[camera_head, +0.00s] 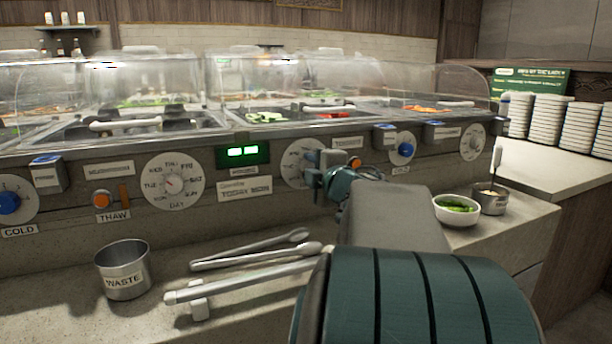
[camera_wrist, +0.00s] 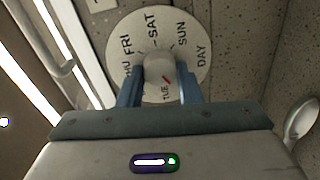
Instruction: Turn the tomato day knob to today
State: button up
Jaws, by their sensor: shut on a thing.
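My gripper (camera_head: 322,165) is at the middle day dial (camera_head: 296,158) on the counter's front panel and hides much of that dial. In the wrist view my gripper (camera_wrist: 160,78) has its two blue fingers on either side of the grey knob (camera_wrist: 158,66), shut on it. The white dial (camera_wrist: 122,48) around it reads FRI, SAT, SUN and DAY, with TUE low down. A short red mark shows on the knob; which day it points to is unclear. A sign (camera_head: 245,188) left of the dial starts with TODAY; its day is hard to read.
Another day dial (camera_head: 172,182) is to the left and one (camera_head: 472,142) to the right. Blue COLD knobs (camera_head: 404,149) and an orange THAW button (camera_head: 102,200) are nearby. Tongs (camera_head: 250,253), a WASTE cup (camera_head: 123,270) and a green-filled bowl (camera_head: 456,211) stand on the counter.

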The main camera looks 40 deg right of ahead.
jog(key=shift+f+n+b, duration=0.15)
jog(key=shift+n+b, duration=0.55)
jog(key=shift+n, duration=0.8)
jog(key=o, duration=1)
jog(key=shift+c, duration=0.2)
